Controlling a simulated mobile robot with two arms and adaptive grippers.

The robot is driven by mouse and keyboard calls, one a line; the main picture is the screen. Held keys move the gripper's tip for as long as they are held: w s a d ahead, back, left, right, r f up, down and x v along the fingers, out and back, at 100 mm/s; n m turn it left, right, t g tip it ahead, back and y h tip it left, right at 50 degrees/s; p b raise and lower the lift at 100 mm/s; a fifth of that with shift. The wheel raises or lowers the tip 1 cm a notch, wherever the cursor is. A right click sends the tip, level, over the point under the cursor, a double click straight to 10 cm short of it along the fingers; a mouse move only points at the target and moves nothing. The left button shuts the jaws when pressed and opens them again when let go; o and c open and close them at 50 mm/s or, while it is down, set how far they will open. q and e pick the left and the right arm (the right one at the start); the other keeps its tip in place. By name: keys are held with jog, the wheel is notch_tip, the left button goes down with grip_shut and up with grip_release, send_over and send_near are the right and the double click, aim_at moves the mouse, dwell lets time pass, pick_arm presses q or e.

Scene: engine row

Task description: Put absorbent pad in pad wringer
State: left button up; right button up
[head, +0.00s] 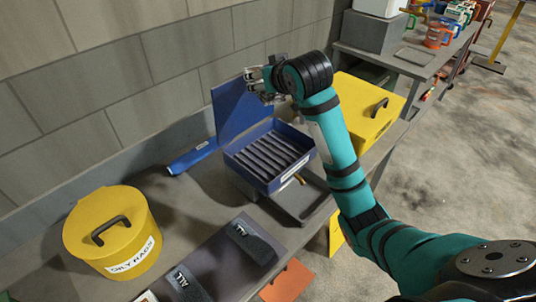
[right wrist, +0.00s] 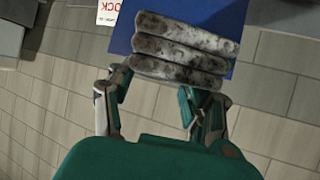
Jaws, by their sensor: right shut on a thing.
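The pad wringer appears to be the blue box (head: 243,175) on the bench, with dark ribs inside and its lid (head: 235,108) raised. My right gripper (head: 257,84) is at the lid's upper edge, above the box. In the right wrist view its two fingers (right wrist: 163,92) stand wide apart, at the ends of a stained grey pad (right wrist: 180,62) with several thick rolls, which I take for the absorbent pad. The blue panel (right wrist: 200,15) lies behind the pad. The pad is hard to make out in the head view. My left gripper is not in view.
A yellow lidded bin (head: 85,240) stands at the left. A yellow case (head: 365,115) is right of the box, partly behind my arm. A blue bar (head: 192,157) lies near the wall. Dark labelled pieces (head: 215,275) lie at the front. The block wall rises behind.

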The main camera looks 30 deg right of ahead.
jog(key=p, duration=0.2)
send_over(266, 163)
notch_tip(266, 163, down, 21)
jog(key=shift+r, duration=0.1)
jog(key=shift+f, duration=2.35)
jog(key=shift+f, duration=0.1)
jog(key=o, duration=1.1)
jog(key=shift+o, duration=0.2)
jog(key=v, duration=1.2)
jog(key=shift+b, duration=0.3)
jog(key=shift+a, duration=0.1)
